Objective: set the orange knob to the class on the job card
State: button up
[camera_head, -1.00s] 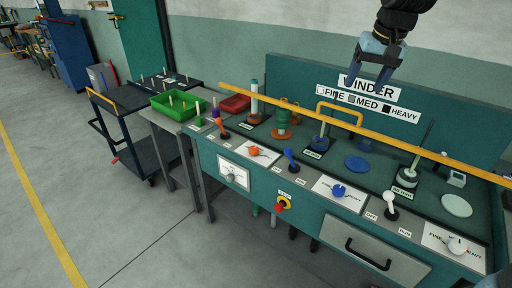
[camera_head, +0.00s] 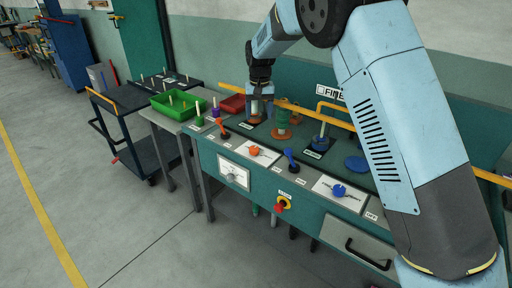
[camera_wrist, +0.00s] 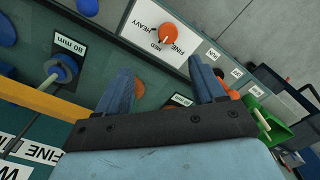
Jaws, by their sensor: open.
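The orange knob (camera_head: 254,151) sits on a white plate (camera_head: 262,160) on the sloping bench front. In the wrist view the orange knob (camera_wrist: 169,33) shows on its plate (camera_wrist: 180,62), printed FINE, MED and HEAVY. I cannot tell for certain where its pointer is set. My gripper (camera_wrist: 162,88) is open and empty, its blue fingers spread, with the knob ahead of it and apart from it. In the head view my gripper (camera_head: 257,112) is over the bench's back left part, behind the knob. I cannot make out a job card.
An orange lever (camera_head: 222,132) and a blue lever (camera_head: 290,155) flank the knob. A yellow rail (camera_head: 335,122) runs along the bench behind it. Spools stand behind, a blue knob (camera_head: 339,190) to the right, a green tray (camera_head: 178,105) to the left.

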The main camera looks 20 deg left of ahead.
aim_at(254, 148)
jog(key=f, duration=0.5)
jog(key=a+f, duration=0.1)
jog(key=f, duration=0.4)
jog(key=a+f, duration=0.1)
jog(key=f, duration=0.4)
jog(key=shift+f, duration=0.35)
jog(key=shift+c, duration=0.3)
